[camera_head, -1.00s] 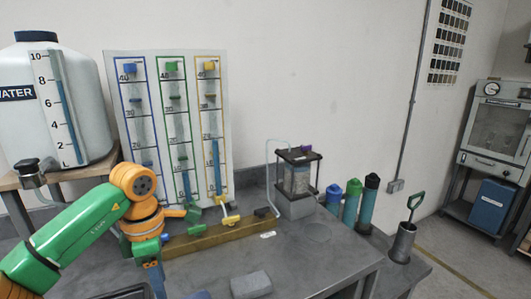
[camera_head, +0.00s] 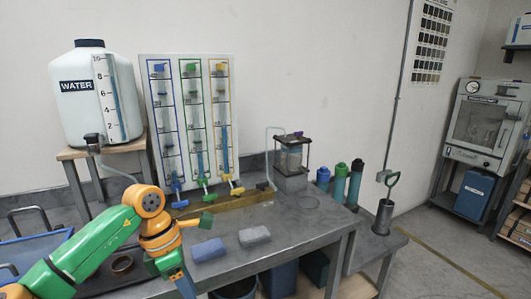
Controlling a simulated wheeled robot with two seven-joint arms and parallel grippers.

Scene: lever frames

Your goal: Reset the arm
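My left arm (camera_head: 100,245), green and orange, comes in from the lower left. Its orange joint (camera_head: 148,202) stands in front of the bench, and the arm then bends down to a blue-grey part (camera_head: 176,272) at the bottom edge. Neither gripper's fingers show; my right arm is out of view. Behind the arm stands a white panel (camera_head: 183,61) with three scaled tubes. At its foot are a blue lever (camera_head: 178,185), a green lever (camera_head: 205,196) and a yellow lever (camera_head: 237,190), apart from the arm in the picture.
A white water tank (camera_head: 85,115) stands at the back left. A blue block (camera_head: 208,250) and a grey block (camera_head: 254,236) lie on the bench near its front edge. A framed clear vessel (camera_head: 292,157) and several capped bottles stand at right. The bench middle is mostly clear.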

